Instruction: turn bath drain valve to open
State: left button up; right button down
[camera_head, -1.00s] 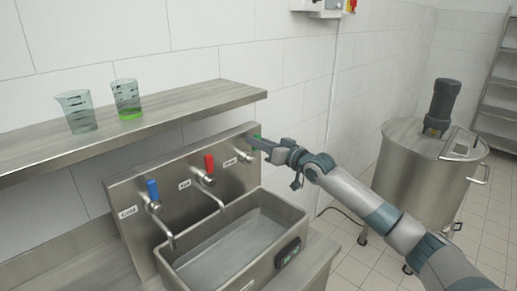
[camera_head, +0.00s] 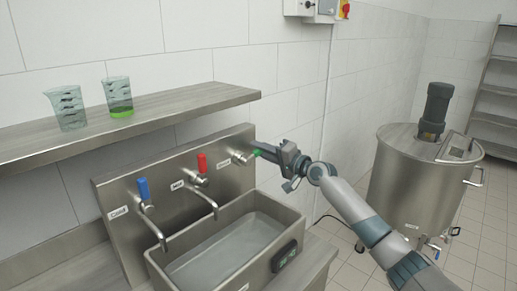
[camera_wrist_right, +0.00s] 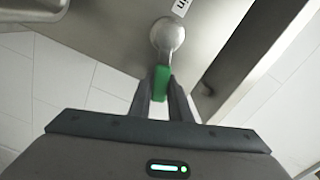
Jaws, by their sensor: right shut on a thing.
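The drain valve (camera_head: 240,157) is a metal knob with a green lever, at the right end of the steel back panel. The green lever (camera_head: 257,153) points out to the right, about level with the knob. My right gripper (camera_head: 262,150) is shut on the lever. In the right wrist view, the green lever (camera_wrist_right: 161,82) sits between the two dark fingers (camera_wrist_right: 160,103), below the round metal knob (camera_wrist_right: 167,35). The fingers hide part of the lever. My left gripper is not in view.
Left of the valve are a red-handled tap (camera_head: 202,164) and a blue-handled tap (camera_head: 144,190). The steel basin (camera_head: 155,265) below holds liquid. Two beakers, one clear (camera_head: 67,107) and one with green liquid (camera_head: 118,98), stand on the shelf (camera_head: 200,99). A steel tank (camera_head: 405,185) stands at right.

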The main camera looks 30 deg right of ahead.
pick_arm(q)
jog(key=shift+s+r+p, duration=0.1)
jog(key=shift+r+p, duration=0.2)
pick_arm(e)
jog(key=shift+w+d+f+m, duration=0.1)
jog(key=shift+f+m, duration=0.25)
jog(key=shift+m, duration=0.35)
jog(key=shift+s+d+f+m, duration=0.1)
jog(key=shift+f+m, duration=0.3)
jog(key=shift+m, duration=0.3)
jog(key=shift+w+f+m, duration=0.1)
jog(key=shift+f+m, duration=0.25)
jog(key=shift+m, duration=0.35)
jog(key=c, duration=1.6)
grip_release()
jog(key=shift+f, duration=0.1)
jog(key=shift+c, duration=0.2)
